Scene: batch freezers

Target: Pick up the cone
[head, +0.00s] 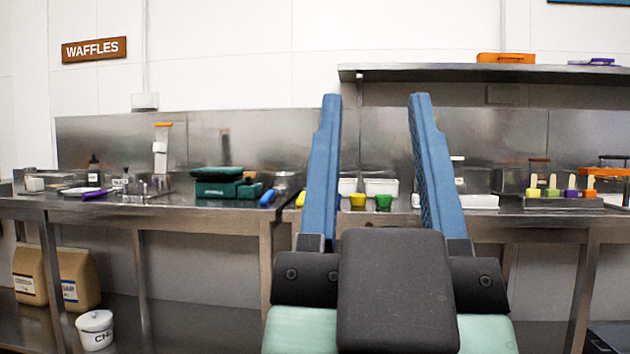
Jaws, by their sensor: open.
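My gripper (375,102) is in the lower middle of the head view, its two blue fingers pointing up and wide apart. It is open, and nothing shows held between the fingers. I cannot make out a cone in this view. A small yellow cup (357,201) and a small green cup (384,203) show between the fingers, on the steel counter well beyond them. My fingers and the dark gripper body hide parts of the counter.
The steel counter (150,208) runs across the view. A green appliance (222,184) stands left of my gripper. Colored items with pale sticks (552,188) stand at the right. A wall shelf (440,72) hangs above. Sacks (75,278) and a white pot (95,330) are below.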

